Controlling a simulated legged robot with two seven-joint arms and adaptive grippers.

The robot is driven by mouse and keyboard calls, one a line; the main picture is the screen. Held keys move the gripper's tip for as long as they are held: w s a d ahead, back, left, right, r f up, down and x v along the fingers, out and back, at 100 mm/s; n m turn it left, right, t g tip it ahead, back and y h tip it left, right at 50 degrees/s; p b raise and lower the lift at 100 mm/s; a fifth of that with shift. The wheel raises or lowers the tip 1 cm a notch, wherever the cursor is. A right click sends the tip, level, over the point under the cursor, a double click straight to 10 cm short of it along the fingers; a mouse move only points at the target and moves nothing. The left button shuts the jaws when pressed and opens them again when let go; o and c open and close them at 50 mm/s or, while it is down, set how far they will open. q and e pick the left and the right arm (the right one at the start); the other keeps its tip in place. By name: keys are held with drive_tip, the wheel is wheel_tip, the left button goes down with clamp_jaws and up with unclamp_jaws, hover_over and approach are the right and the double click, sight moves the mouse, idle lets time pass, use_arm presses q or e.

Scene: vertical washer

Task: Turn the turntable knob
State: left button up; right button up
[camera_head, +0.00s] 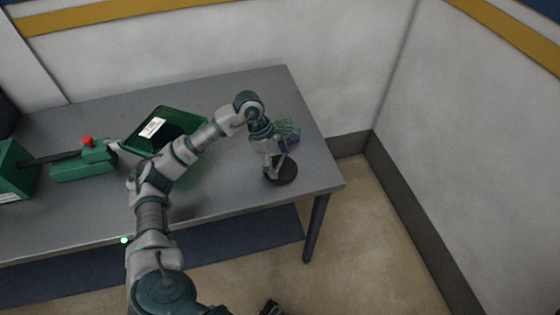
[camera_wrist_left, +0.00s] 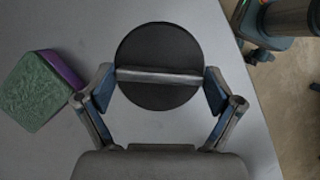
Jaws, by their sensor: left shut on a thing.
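The turntable knob is a black round disc (camera_head: 284,172) with a raised grey bar across it, on the grey table near its right end. In the left wrist view the disc (camera_wrist_left: 158,50) lies straight ahead and the bar (camera_wrist_left: 158,76) runs crosswise between my fingers. My left gripper (camera_head: 273,166) reaches down over the disc, and its fingertips (camera_wrist_left: 159,92) are shut on the two ends of the bar. At the bottom of the head view, a small dark part (camera_head: 270,307) may be my right gripper; its jaws are not clear.
A green and purple block (camera_wrist_left: 42,88) lies left of the knob in the wrist view. A green bin (camera_head: 140,143) and a green device with a red button (camera_head: 88,142) stand further left on the table (camera_head: 240,190). The table's right edge is close to the knob.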

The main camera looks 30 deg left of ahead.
use_arm(q)
drive_tip(key=shift+w+a+r, duration=0.1)
drive_tip(key=shift+a+r, duration=0.05)
idle(0.3)
drive_tip(key=o, duration=0.8)
drive_tip(key=shift+a, duration=0.1)
drive_tip(key=v, duration=1.1)
drive_tip(key=shift+a+r, duration=0.3)
drive_tip(key=shift+a, duration=0.1)
